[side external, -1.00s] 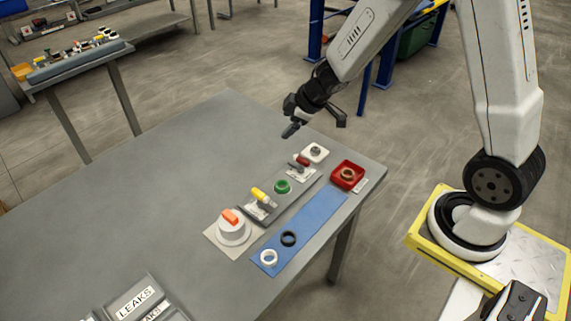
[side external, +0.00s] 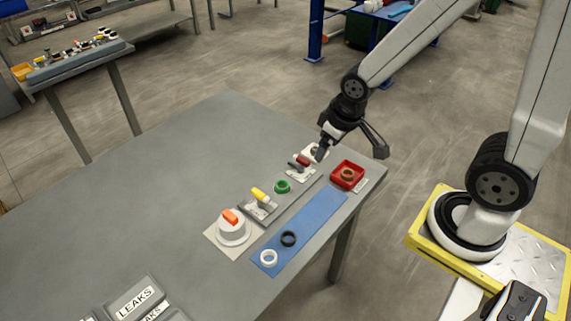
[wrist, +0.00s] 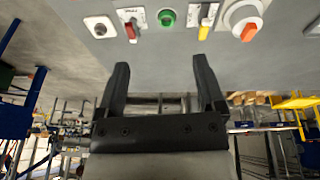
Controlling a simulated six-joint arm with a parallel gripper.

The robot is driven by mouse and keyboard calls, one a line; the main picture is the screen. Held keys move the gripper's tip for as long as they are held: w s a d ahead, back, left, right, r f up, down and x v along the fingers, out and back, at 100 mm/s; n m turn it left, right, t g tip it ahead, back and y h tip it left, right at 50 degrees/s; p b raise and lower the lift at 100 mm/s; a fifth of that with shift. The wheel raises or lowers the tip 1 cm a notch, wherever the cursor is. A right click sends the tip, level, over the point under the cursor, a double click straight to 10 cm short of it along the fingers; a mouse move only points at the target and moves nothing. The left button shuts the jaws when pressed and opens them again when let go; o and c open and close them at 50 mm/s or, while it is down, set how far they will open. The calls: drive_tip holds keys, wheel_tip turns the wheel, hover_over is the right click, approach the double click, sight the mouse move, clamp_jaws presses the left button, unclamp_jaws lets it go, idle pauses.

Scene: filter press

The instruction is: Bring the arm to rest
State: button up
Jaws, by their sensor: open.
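My gripper (side external: 322,152) is near the far right end of the table (side external: 150,180), above or beside the small white unit (side external: 312,150) there, which it partly covers in the side view. In the wrist view my gripper (wrist: 160,75) shows two dark fingers spread apart with nothing between them. Beyond the fingertips lie a red-handled part (wrist: 131,30), a green ring-shaped part (wrist: 167,17), a yellow-handled part (wrist: 205,28) and a white round knob with an orange handle (wrist: 247,25). Whether the fingers touch anything is not clear, but a gap shows in the wrist view.
A blue mat (side external: 308,220) holds a white ring (side external: 269,258) and a black ring (side external: 288,239). A red tray (side external: 346,175) with a brown ring sits at the right edge. Bins labelled LEAKS (side external: 135,300) stand at the front.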

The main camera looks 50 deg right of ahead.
drive_tip(key=shift+s+a+m+g+y, duration=0.3)
drive_tip(key=shift+s+a, duration=0.25)
drive_tip(key=shift+s, duration=0.35)
idle(0.8)
